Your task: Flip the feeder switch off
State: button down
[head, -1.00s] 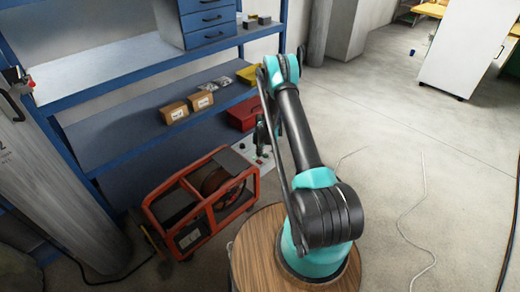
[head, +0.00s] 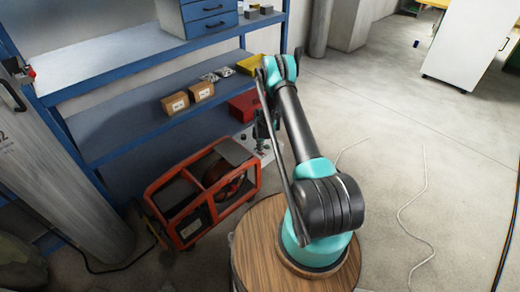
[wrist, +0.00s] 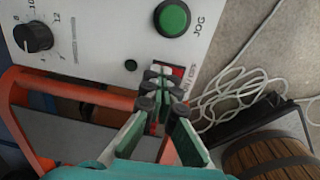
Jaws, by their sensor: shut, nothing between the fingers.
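A light control panel fills the top of the wrist view (wrist: 95,35). It also shows low in front of the shelf in the head view (head: 266,153). A red switch (wrist: 177,71) sits on the panel below the green JOG button (wrist: 172,18), and its label is partly hidden. My gripper (wrist: 158,85) is shut and empty, with its fingertips over the switch and covering part of it. I cannot tell whether they touch it or which way the switch is set. In the head view my gripper (head: 265,125) is partly hidden by my arm.
A black knob (wrist: 33,37) is on the panel's left. An orange-framed machine (head: 205,190) stands left of my arm, before a blue shelf (head: 120,150) with boxes and a red case (head: 243,106). A pale cable (head: 408,215) lies on open floor at right.

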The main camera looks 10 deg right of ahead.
jog(key=shift+s+d, duration=0.1)
jog(key=shift+s+d+r, duration=0.1)
jog(key=shift+s+d, duration=0.3)
jog(key=shift+s, duration=0.15)
